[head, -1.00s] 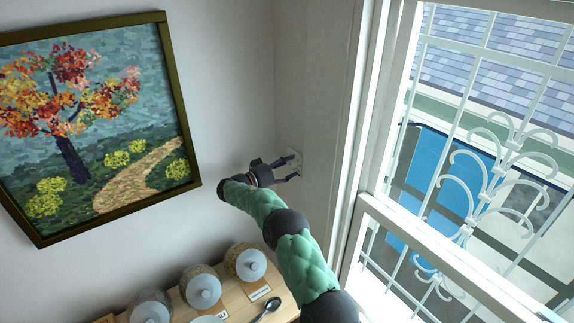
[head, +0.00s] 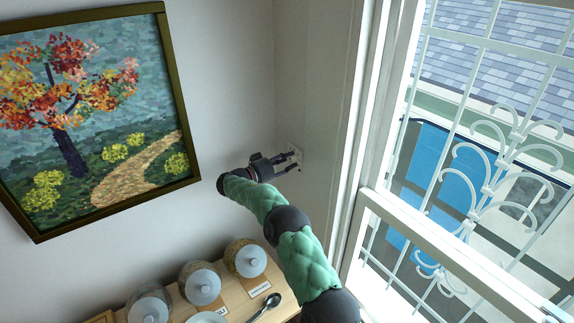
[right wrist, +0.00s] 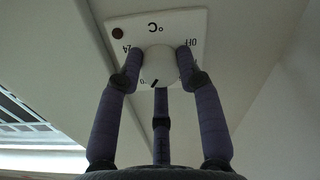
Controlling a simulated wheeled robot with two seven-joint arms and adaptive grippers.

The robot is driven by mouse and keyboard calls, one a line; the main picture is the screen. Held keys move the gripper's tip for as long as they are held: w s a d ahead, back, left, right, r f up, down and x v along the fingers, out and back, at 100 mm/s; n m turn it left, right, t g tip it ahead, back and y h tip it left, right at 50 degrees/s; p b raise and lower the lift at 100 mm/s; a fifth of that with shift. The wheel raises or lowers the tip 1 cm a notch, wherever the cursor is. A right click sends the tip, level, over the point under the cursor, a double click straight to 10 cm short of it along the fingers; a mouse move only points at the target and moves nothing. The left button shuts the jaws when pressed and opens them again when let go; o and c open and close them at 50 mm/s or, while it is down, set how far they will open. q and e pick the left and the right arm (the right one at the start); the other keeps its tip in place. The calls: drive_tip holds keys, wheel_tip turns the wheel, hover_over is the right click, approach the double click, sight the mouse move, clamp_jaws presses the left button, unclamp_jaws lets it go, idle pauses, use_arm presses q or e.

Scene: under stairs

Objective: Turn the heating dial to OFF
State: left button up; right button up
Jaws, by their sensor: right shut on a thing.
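The heating dial is a white round knob (right wrist: 158,64) on a white square plate (right wrist: 196,22) with a red dot, a °C mark, 24 at the left and OFF at the right. The print is upside down in the right wrist view. A dark pointer mark on the knob faces the bottom of that picture, away from OFF. My right gripper (right wrist: 160,62) is shut on the knob, one finger on each side; a third finger shows below. In the head view, the right gripper (head: 296,162) reaches the plate on the wall, and the knob is mostly hidden. My left gripper is not in view.
A window with a white frame (head: 372,190) and a white grille stands to the right of the dial. A framed tree painting (head: 100,120) hangs at the left. Below, a wooden shelf (head: 235,300) holds several jars and a spoon (head: 262,308).

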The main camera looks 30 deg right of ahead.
drive_tip(key=n+b, duration=0.2)
drive_tip(key=b, duration=0.1)
drive_tip(key=shift+f, duration=0.25)
drive_tip(key=shift+n+b, duration=0.8)
drive_tip(key=shift+n, duration=0.3)
use_arm(q)
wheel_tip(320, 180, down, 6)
drive_tip(key=b, duration=0.1)
use_arm(e)
drive_tip(key=n, duration=0.2)
drive_tip(key=shift+r+n, duration=0.2)
drive_tip(key=shift+n, duration=0.1)
drive_tip(key=n, duration=0.3)
drive_tip(key=shift+n, duration=0.4)
drive_tip(key=n+p, duration=0.1)
drive_tip(key=n, duration=0.3)
drive_tip(key=shift+r, duration=0.1)
drive_tip(key=n+p, duration=0.2)
drive_tip(key=n, duration=0.4)
drive_tip(key=shift+p, duration=0.35)
drive_tip(key=n+p, duration=0.2)
drive_tip(key=n, duration=0.3)
use_arm(q)
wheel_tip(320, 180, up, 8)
drive_tip(key=p, duration=0.2)
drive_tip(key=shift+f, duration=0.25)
use_arm(e)
drive_tip(key=n, duration=0.5)
drive_tip(key=shift+n, duration=0.3)
